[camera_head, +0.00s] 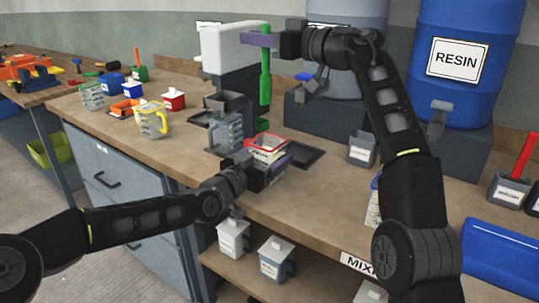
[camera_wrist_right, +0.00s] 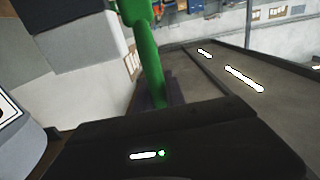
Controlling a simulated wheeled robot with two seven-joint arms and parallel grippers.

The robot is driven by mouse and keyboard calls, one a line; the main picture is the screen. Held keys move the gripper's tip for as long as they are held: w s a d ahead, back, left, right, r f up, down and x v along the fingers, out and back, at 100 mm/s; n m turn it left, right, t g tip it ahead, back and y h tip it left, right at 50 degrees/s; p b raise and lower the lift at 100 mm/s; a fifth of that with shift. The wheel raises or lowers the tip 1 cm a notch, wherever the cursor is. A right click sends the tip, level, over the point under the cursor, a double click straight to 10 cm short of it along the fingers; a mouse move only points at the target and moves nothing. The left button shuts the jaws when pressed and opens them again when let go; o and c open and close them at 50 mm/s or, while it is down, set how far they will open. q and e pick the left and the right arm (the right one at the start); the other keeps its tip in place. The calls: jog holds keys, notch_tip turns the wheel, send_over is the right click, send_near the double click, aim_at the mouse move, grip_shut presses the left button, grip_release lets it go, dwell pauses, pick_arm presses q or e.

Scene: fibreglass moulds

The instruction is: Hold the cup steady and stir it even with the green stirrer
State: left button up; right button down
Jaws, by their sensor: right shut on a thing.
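The green stirrer (camera_head: 265,80) hangs upright from my right gripper (camera_head: 264,40), which is shut on its upper part. The stirrer also shows in the right wrist view (camera_wrist_right: 150,62), in front of a dark purple finger. Its lower end is above and apart from the cup. The cup (camera_head: 266,144) has a red rim and stands near the bench's front edge.
A grey measuring jug (camera_head: 226,132) stands just left of the cup, by a white-topped dispenser (camera_head: 236,45). A dark flat tray (camera_head: 300,155) lies right of it. A blue resin drum (camera_head: 463,60) stands behind on the right. A yellow-handled jug (camera_head: 152,120) is farther left.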

pick_arm(q)
jog(key=shift+c, duration=0.5)
jog(key=c, duration=1.6)
